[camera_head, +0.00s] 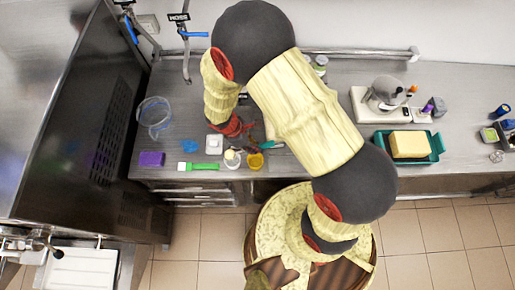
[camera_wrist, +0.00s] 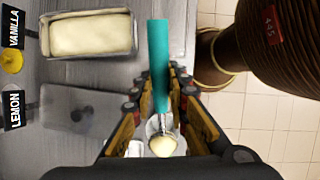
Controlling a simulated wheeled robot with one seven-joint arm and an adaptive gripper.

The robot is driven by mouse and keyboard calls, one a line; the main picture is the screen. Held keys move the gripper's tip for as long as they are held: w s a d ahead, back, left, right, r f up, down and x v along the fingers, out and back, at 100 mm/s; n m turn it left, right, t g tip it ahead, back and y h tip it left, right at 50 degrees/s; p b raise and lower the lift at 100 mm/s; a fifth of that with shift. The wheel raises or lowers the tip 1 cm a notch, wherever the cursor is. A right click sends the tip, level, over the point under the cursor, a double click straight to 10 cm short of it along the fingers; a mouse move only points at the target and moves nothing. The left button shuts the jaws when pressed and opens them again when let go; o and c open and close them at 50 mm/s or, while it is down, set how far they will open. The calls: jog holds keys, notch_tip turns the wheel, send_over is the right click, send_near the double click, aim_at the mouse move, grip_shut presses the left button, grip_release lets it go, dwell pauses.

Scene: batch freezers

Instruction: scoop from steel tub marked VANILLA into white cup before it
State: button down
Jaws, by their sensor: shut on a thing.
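The steel tub (camera_wrist: 47,43) beside the VANILLA label (camera_wrist: 13,27) is at the upper left of the wrist view, filled with pale cream ice cream. My gripper (camera_wrist: 160,92) is shut on a scoop with a teal handle (camera_wrist: 158,60). The scoop's bowl, between the fingers low in the wrist view, holds a pale yellow ball (camera_wrist: 163,146). A white rim shows around and behind the bowl. The white cup (camera_head: 232,163) stands near the counter's front edge in the head view. Whether the ball is above or inside it I cannot tell. My arm hides the tubs in the head view.
A yellow cup (camera_head: 255,161) stands just right of the white cup. A green-handled tool (camera_head: 202,166), purple block (camera_head: 152,159) and clear pitcher (camera_head: 155,112) are to the left. A LEMON label (camera_wrist: 13,97) lies below VANILLA. A green tray (camera_head: 437,150) is at right.

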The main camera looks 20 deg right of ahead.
jog(key=shift+w+a+r+h, duration=0.15)
jog(key=shift+a+r+h, duration=0.35)
jog(key=shift+r+h, duration=0.25)
jog(key=a+h, duration=0.1)
jog(key=a+r+h, duration=0.1)
jog(key=r+g+h+b, duration=0.1)
jog(key=h, duration=0.1)
jog(key=shift+w+a, duration=0.3)
jog(key=shift+a, duration=0.1)
jog(key=a+h, duration=0.1)
jog(key=a+h+b, duration=0.1)
jog(key=w+a+r+g+h+b, duration=0.1)
jog(key=shift+a+r, duration=0.1)
jog(key=shift+a, duration=0.05)
jog(key=shift+w+a+r+g+h+b, duration=0.1)
jog(key=shift+a+r+g+h+b, duration=0.25)
jog(key=shift+a+h+b, duration=0.3)
jog(key=shift+d, duration=0.1)
jog(key=shift+f+b, duration=0.1)
jog(key=shift+b, duration=0.75)
